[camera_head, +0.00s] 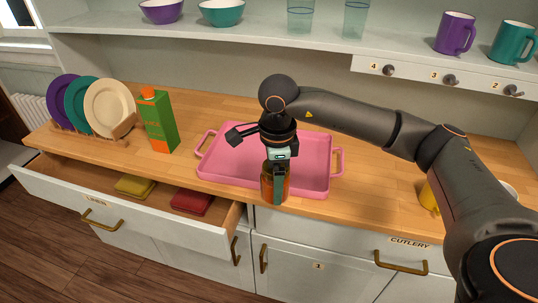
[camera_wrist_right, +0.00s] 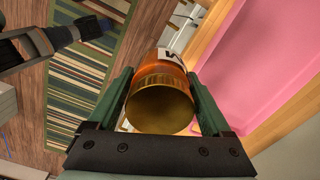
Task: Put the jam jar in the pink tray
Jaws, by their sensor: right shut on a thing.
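The jam jar (camera_head: 268,184) is amber, with a gold lid (camera_wrist_right: 160,108) facing the right wrist camera. My right gripper (camera_head: 276,172) is shut on it, one finger on each side, and holds it up. In the head view the jar overlaps the front rim of the pink tray. The wrist view shows floor behind the jar and the tray (camera_wrist_right: 275,40) off to the right. The pink tray (camera_head: 220,140) lies on the wooden counter and looks empty where visible. A dark part at upper left in the wrist view appears to be my left gripper (camera_wrist_right: 92,28); its jaws are unclear.
A green and orange carton (camera_head: 158,122) and a plate rack with plates (camera_head: 108,108) stand left of the tray. An open drawer (camera_head: 150,205) with yellow and red cloths juts out below. A yellow thing (camera_head: 428,197) is partly hidden by my right arm. A shelf (camera_head: 300,45) runs above.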

